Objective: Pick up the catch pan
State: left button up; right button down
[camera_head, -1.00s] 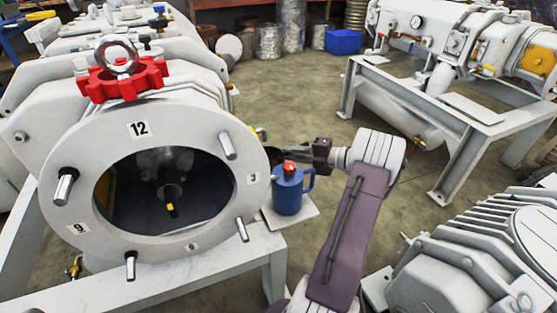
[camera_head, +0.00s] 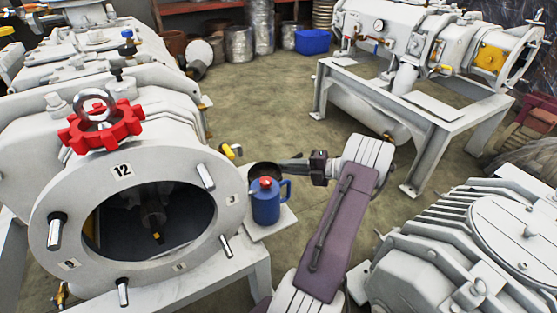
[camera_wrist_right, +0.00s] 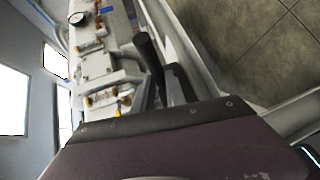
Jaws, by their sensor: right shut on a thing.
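The catch pan looks to be the dark, round, shallow pan (camera_head: 262,171) in the head view, just behind the blue jug and beside the white machine's round flange. The jug hides its near part, so I cannot tell whether it rests on the support plate or is raised. My right gripper (camera_head: 288,164) reaches in from the right and its fingers are shut on the pan's right edge. The right wrist view shows the dark fingers (camera_wrist_right: 163,72) close together, but I cannot make out the pan there. My left gripper is not in view.
The blue jug (camera_head: 266,203) with a red cap stands on a small white plate (camera_head: 275,226), close in front of the fingers. The flanged machine (camera_head: 50,185) is at left. A finned machine (camera_head: 460,245) is at lower right. Open floor (camera_head: 265,95) lies behind.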

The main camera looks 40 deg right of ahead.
notch_tip(320, 180, up, 14)
jog(key=p, duration=0.8)
jog(key=shift+s+d+p, duration=0.2)
jog(key=shift+s+p, duration=0.1)
jog(key=shift+s, duration=0.15)
